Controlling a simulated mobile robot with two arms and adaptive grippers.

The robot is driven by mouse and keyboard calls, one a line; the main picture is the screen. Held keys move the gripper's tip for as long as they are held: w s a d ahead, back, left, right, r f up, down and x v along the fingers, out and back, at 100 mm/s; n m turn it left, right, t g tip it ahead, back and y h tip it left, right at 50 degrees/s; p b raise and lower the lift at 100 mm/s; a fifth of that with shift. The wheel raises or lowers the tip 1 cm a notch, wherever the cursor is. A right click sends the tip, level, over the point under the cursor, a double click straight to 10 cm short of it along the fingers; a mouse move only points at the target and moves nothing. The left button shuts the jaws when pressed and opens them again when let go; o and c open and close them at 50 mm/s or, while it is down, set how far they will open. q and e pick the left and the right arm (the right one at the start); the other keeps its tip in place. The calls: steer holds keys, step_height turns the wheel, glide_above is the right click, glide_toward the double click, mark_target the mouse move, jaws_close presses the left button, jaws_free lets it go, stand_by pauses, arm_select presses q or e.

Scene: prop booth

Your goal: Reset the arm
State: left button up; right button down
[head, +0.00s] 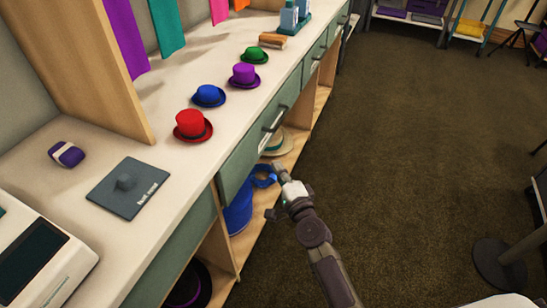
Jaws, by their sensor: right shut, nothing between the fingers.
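My right arm reaches up from the lower right, and its gripper (282,180) is beside the open shelf under the counter. The gripper is shut with nothing held in it. A blue item (264,177) lies just past it in the shelf; whether they touch I cannot tell. My left gripper is not in view.
The counter (175,165) holds red (192,125), blue (208,96), purple (244,76) and green (255,55) hats, and a dark mat (128,188).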

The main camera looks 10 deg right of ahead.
steer(key=s+d+f+n+g, duration=0.2)
steer(key=s+f+n+g, duration=0.45)
steer(key=s+f, duration=0.8)
steer(key=s+d+f+n+g, duration=0.1)
steer(key=s+f+n+g, duration=0.5)
steer(key=s+f, duration=0.85)
steer(key=s+d+f+n+g+h, duration=0.3)
steer(key=s+d+f+n, duration=0.35)
steer(key=s+f, duration=0.35)
arm_select(q)
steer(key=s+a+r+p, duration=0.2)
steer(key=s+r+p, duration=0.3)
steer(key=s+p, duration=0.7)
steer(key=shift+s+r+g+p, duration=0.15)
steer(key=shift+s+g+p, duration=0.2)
steer(key=shift+p, duration=0.75)
arm_select(e)
steer(key=s+d+r, duration=0.1)
steer(key=s+r, duration=0.1)
steer(key=s, duration=0.4)
steer(key=s+d+r+g, duration=0.1)
steer(key=s+r, duration=0.1)
steer(key=s, duration=0.3)
steer(key=shift+s+d+r+m, duration=0.25)
steer(key=shift+s+r+m, duration=0.1)
steer(key=shift+m, duration=0.05)
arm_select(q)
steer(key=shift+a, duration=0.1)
